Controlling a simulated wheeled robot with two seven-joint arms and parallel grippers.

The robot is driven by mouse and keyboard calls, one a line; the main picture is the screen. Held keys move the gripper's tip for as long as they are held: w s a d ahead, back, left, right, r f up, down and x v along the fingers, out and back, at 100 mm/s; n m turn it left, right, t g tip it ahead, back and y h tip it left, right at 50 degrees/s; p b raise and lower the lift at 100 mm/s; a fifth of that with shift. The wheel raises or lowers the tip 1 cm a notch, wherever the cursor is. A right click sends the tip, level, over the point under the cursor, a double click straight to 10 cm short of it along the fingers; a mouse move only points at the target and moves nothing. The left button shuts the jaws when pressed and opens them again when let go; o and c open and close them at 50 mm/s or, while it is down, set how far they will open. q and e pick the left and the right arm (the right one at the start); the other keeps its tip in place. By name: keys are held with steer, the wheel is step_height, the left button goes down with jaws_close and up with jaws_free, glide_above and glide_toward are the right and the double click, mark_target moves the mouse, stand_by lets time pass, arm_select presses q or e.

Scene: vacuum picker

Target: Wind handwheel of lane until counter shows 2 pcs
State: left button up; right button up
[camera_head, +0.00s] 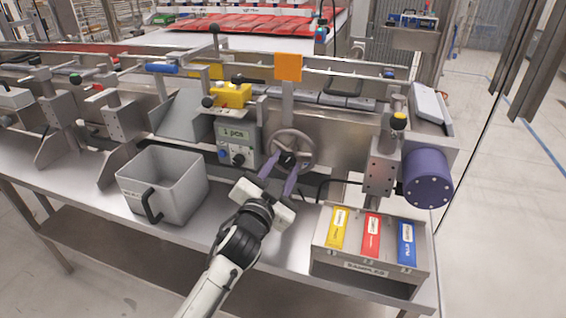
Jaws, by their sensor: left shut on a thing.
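The handwheel (289,136) is a grey spoked ring on the front of the lane, right of the counter. My left gripper (288,168) reaches up from below with its two purple fingers at the wheel's lower part. It is shut on a dark part at the wheel, seemingly its knob or hub; the fingers hide which. The counter (236,134) is a grey box whose small display reads "1 pcs". A dark knob and a blue button sit below the display. My right gripper is not in view.
A grey open bin (185,204) with a dark handle stands left of my arm. A samples box (338,252) with yellow, red and blue packs stands at the right. An orange plate (288,67) rises above the wheel. A purple roller (427,178) juts out at right.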

arm_select(q)
steer(key=shift+m+p, duration=0.3)
steer(key=shift+m, duration=0.9)
steer(key=o, duration=1)
steer(key=shift+o, duration=0.3)
steer(key=shift+s, duration=0.1)
